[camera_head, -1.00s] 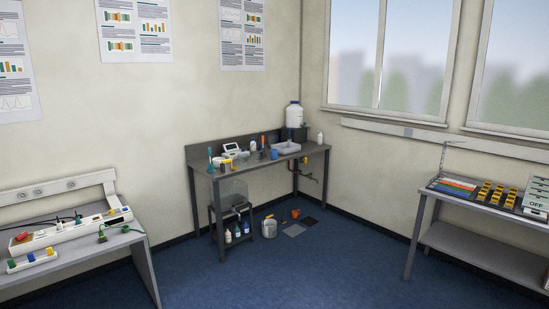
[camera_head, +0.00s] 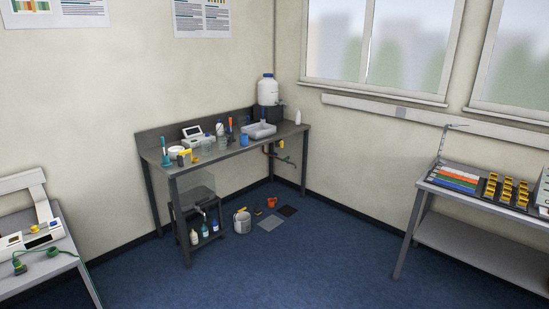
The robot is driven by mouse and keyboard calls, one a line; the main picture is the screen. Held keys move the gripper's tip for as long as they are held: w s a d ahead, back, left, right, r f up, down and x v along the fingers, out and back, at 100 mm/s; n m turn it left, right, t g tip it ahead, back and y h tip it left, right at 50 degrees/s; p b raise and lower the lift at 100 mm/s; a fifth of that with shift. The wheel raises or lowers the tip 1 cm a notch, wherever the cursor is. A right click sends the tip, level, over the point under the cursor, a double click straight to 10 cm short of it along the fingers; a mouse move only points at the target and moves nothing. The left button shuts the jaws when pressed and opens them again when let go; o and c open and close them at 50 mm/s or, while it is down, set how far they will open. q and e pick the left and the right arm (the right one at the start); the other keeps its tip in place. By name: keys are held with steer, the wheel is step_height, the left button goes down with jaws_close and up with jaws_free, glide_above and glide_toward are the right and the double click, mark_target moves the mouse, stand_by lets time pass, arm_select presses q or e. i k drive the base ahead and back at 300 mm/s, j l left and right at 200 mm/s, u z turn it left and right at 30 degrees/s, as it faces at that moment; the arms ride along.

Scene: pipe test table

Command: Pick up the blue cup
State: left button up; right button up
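The blue cup (camera_head: 244,140) is small in the head view. It stands upright on the grey corner table (camera_head: 231,160), near its front edge and in front of a light grey basin (camera_head: 259,130). Clear beakers and other small items stand to its left. Neither of my grippers is in the picture, and nothing touches the cup.
A bench (camera_head: 478,249) stands at right and another (camera_head: 52,279) at left. The blue floor (camera_head: 290,268) between is clear.

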mark_target(244, 140)
steer(key=i+u, duration=0.1)
steer(key=i, duration=2.65)
